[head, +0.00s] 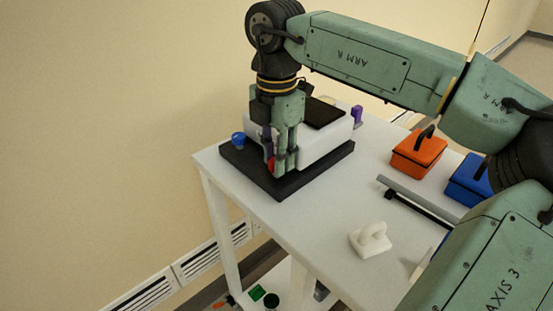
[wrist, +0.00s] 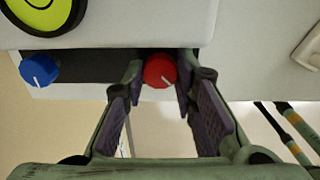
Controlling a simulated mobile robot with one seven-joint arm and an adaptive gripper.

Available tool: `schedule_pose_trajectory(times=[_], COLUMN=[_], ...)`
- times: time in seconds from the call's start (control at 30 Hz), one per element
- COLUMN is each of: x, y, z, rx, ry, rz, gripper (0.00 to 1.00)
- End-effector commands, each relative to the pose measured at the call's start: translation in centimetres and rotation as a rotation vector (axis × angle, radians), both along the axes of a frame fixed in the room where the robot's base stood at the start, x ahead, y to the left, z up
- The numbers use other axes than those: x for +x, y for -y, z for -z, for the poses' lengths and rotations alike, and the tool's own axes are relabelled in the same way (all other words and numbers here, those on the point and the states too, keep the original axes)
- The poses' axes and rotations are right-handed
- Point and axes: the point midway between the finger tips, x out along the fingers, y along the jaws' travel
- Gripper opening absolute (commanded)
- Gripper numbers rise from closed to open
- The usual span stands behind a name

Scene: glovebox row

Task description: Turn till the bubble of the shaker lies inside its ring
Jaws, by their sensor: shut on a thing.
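The shaker is a white box (head: 322,146) on a black base plate (head: 315,175) on the white table. My gripper (head: 282,170) points down at its near corner. In the wrist view my fingertips (wrist: 160,75) are closed on either side of a red knob (wrist: 160,70), which has a white pointer line; the knob also shows in the head view (head: 270,163). A blue knob (wrist: 38,69) with a white line stands free to the left. The yellow-green bubble level (wrist: 65,14) is cut off by the top left edge; a dark arc shows in it, but I cannot tell where the bubble lies.
A purple knob (head: 357,114) is at the shaker's far corner. On the table (head: 300,228) are an orange case (head: 418,156), a blue case (head: 468,181), a grey bar (head: 418,198) and a white handled block (head: 370,240). The wall is close behind the shaker.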

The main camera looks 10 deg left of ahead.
Motion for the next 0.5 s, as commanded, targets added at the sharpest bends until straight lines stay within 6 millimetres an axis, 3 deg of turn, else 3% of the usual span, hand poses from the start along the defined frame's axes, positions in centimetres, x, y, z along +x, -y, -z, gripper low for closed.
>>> schedule_pose_trajectory(times=[0.5], x=[0.04], y=[-0.03], z=[-0.1], rx=[0.001], ry=[0.002], rz=[-0.274], gripper=[0.0])
